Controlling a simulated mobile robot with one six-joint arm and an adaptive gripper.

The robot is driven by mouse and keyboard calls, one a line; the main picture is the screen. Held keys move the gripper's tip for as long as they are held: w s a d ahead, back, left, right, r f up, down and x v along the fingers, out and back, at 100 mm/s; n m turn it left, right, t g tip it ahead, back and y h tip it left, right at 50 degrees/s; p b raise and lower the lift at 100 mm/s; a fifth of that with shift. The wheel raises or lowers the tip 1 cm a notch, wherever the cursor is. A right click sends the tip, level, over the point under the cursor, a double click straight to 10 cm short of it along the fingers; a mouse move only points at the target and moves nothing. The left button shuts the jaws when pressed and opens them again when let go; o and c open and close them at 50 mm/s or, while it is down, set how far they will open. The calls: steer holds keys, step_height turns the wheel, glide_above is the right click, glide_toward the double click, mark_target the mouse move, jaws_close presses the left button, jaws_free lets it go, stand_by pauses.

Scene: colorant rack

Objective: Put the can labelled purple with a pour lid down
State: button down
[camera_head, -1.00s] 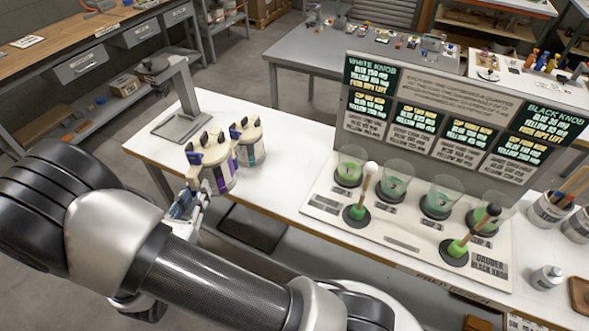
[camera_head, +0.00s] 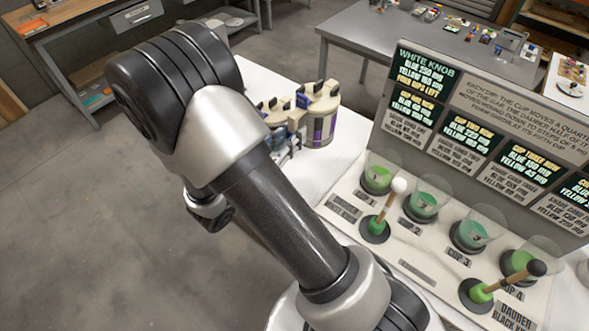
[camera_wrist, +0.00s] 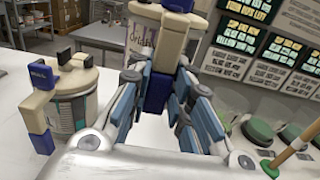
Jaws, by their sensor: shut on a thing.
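The purple can (camera_head: 322,122), with a purple stripe and a cream pour lid, is upright over the white bench in the head view. In the wrist view the held can (camera_wrist: 140,32) is straight ahead, with dark writing on its pale label. My gripper (camera_wrist: 163,85) is shut on its dark blue and cream handle; in the head view my gripper (camera_head: 287,150) is partly hidden by my arm. I cannot tell whether the can's base touches the bench. A second can (camera_wrist: 85,100), with a teal band and a similar lid, stands to the left, apart from it.
The sign board (camera_head: 480,120) stands to the right, with several green cups and two daubers on a white base (camera_head: 400,240) before it. A grey table (camera_head: 365,35) is behind. White bench surface (camera_head: 345,150) is clear between the purple can and the base.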

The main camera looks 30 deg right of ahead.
step_height(320, 180, down, 12)
steer(key=b, duration=0.3)
steer(key=shift+f+b, duration=0.15)
steer(key=shift+b, duration=0.2)
steer(key=shift+f, duration=0.1)
steer(key=c, duration=1.5)
jaws_free()
steer(key=shift+f, duration=0.1)
steer(key=shift+o, duration=0.2)
